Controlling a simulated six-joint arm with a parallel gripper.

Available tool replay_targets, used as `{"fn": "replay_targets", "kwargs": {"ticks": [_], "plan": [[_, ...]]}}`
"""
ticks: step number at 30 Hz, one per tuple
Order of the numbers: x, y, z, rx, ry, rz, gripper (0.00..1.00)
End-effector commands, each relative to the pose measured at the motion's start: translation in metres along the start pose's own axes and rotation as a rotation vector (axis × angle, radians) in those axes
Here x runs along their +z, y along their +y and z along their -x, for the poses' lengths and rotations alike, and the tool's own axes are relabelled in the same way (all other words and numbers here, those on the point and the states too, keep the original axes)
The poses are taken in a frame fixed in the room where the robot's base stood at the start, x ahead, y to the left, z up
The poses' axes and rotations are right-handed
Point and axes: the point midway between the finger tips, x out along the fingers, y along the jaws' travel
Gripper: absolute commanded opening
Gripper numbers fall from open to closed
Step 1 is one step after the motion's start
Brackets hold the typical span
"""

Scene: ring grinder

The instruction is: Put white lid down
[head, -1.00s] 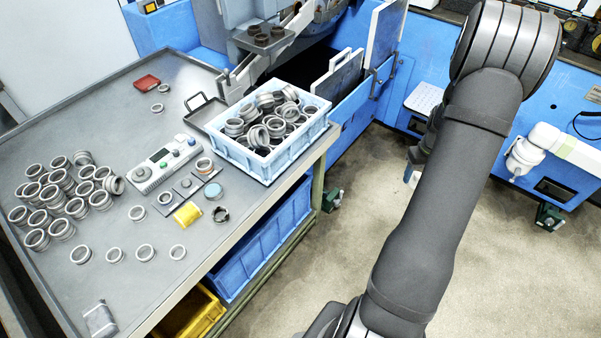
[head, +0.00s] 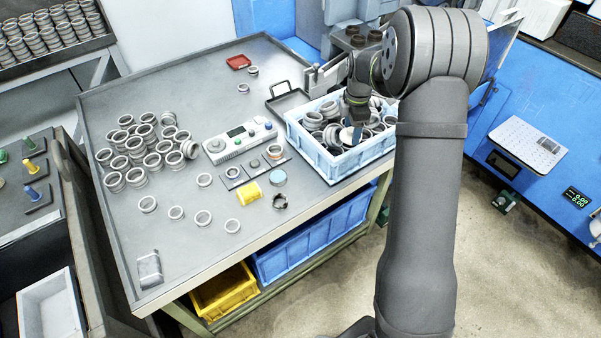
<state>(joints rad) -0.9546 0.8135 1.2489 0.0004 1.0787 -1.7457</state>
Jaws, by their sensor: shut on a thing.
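My gripper (head: 356,122) points down over the light blue crate (head: 331,172) of metal rings, near its middle. A small pale, disc-like piece (head: 346,136) shows at its fingertips; I take it for the white lid, but it is too small to be sure. My gripper is shut on it. The fingers and part of the piece are hard to make out against the rings. I cannot tell whether the piece touches the rings below.
My arm hides the crate's right side. The grey table (head: 109,231) carries many loose rings (head: 145,150), a control box (head: 239,140), a yellow piece (head: 249,191) and a blue round piece (head: 278,178).

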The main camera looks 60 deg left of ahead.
Motion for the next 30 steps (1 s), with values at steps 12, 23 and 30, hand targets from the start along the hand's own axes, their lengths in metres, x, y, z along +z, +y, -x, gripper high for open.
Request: {"fn": "replay_targets", "kwargs": {"ticks": [12, 23, 30], "plan": [[-0.142, 0.029, 0.028, 0.001, 0.0, 0.557, 0.38], [-0.152, 0.028, -0.033, -0.005, 0.001, 0.601, 0.38], [-0.152, 0.029, -0.089, -0.002, 0.0, 0.599, 0.38]]}}
